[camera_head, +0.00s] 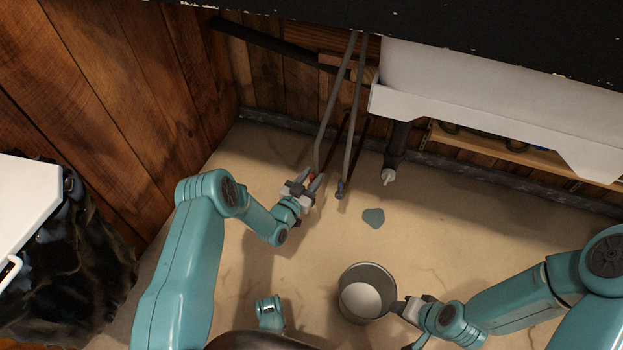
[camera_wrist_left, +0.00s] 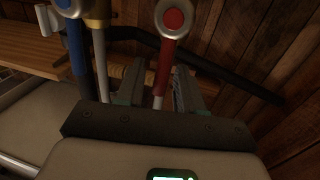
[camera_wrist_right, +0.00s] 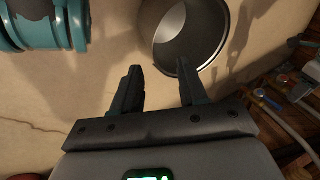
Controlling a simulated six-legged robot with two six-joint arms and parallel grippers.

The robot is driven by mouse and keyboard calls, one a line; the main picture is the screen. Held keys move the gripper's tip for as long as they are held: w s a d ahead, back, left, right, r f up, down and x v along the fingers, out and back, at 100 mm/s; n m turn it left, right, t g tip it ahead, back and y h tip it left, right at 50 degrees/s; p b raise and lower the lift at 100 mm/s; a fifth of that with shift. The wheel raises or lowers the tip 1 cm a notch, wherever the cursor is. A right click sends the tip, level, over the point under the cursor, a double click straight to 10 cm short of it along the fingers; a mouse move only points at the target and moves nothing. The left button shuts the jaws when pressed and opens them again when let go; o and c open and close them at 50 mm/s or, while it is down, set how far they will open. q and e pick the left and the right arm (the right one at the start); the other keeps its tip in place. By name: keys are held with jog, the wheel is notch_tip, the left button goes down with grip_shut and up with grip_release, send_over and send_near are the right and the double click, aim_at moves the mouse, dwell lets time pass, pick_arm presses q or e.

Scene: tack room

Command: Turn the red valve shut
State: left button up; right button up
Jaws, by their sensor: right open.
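The red valve shows in the left wrist view as a red lever (camera_wrist_left: 164,68) with a pale round end and a red centre. In the head view only a small red part (camera_head: 312,177) shows at the foot of a grey pipe, mostly hidden by my gripper. My left gripper (camera_head: 316,183) is at the valve, its fingers open either side of the lever; a gap shows on at least one side. My right gripper (camera_head: 399,307) is open beside the metal bucket's right rim (camera_head: 394,277); I cannot tell whether it touches it.
A white sink (camera_head: 470,110) hangs at the back, with a dark drain pipe (camera_head: 398,145) below. A small puddle (camera_head: 373,218) lies on the floor. A white-topped item (camera_head: 25,205) stands at left.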

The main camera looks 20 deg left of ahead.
pick_arm(q)
grip_shut()
